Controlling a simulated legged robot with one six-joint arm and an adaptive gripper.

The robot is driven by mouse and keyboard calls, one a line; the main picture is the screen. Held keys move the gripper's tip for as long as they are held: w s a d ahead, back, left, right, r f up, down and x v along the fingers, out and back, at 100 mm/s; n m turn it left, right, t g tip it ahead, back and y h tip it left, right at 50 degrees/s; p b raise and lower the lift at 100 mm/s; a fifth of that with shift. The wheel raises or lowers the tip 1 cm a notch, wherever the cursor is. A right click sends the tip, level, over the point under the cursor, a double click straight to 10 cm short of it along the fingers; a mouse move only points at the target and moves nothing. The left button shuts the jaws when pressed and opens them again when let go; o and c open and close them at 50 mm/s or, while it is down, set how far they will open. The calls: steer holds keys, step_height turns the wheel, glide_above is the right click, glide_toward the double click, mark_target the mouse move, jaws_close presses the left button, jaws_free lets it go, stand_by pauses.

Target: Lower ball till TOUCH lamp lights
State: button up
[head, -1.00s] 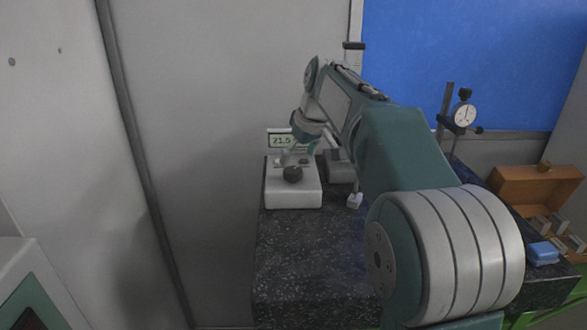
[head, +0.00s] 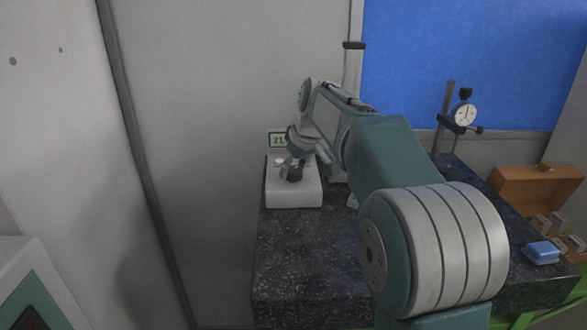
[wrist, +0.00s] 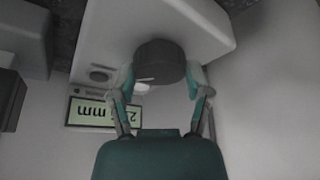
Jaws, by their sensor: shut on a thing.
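A white box-shaped unit (head: 294,196) stands at the back left of the dark stone table. A dark round knob (wrist: 160,63) is on it. My gripper (head: 292,174) is shut on the knob, one finger on each side; the gripper also shows in the wrist view (wrist: 160,82). A display (wrist: 90,112) reading in mm shows upside down there; a finger covers part of its digits. I cannot make out the ball.
A dial gauge on a stand (head: 463,115) is at the back right of the stone table (head: 300,255). An open wooden case (head: 530,188) with small blocks and a blue item (head: 542,252) lie at the right. The table front left is clear.

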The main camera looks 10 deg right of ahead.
steer(key=shift+f+n, duration=0.15)
steer(key=shift+n, duration=0.15)
steer(key=n+g+y, duration=0.1)
steer(key=n, duration=0.2)
steer(key=shift+f+n+g+y, duration=0.1)
steer(key=shift+n+g+y, duration=0.4)
steer(key=shift+n, duration=1.4)
steer(key=o, duration=1.2)
steer(key=shift+w, duration=0.1)
steer(key=shift+c, duration=0.2)
steer(key=shift+d+r, duration=0.1)
steer(key=shift+r, duration=0.15)
steer(key=v, duration=1.1)
steer(key=shift+r, duration=0.3)
